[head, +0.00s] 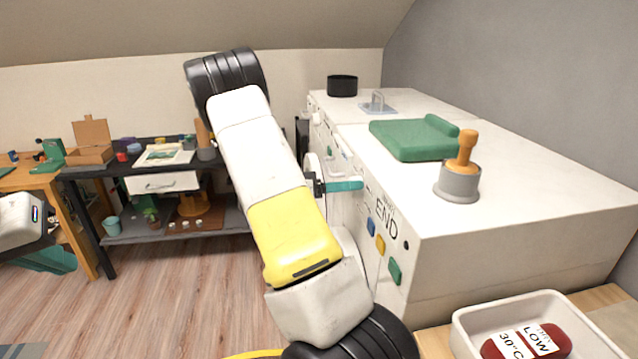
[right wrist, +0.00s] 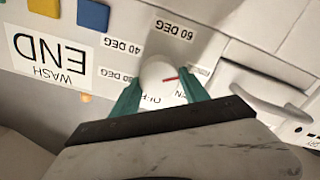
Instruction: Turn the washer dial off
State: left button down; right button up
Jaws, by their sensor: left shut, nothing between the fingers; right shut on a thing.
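The washer (head: 385,205) is a white machine on the right in the head view, with its labelled front panel facing left. Its dial (right wrist: 158,73) is a round white knob with a red mark, seen in the right wrist view. The red mark points right in that picture, away from the 40 DEG label. My right gripper (right wrist: 160,90) is shut on the dial, one teal finger on each side. In the head view my right gripper (head: 345,185) is at the panel, and the dial is not clear there. My left gripper (head: 50,259) is shut and empty at the far left.
A green folded thing (head: 412,138) and a grey pot with an orange handle (head: 458,184) stand on the washer's top. A white tray with red items (head: 470,318) is at the bottom right. A dark shelf (head: 110,205) stands behind. Wooden floor on the left is clear.

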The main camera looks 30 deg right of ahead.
jog(key=m, duration=2.4)
jog(key=shift+s+a+f, duration=0.2)
jog(key=shift+s+f, duration=0.05)
jog(key=shift+s, duration=0.1)
dwell(2.0)
dwell(0.4)
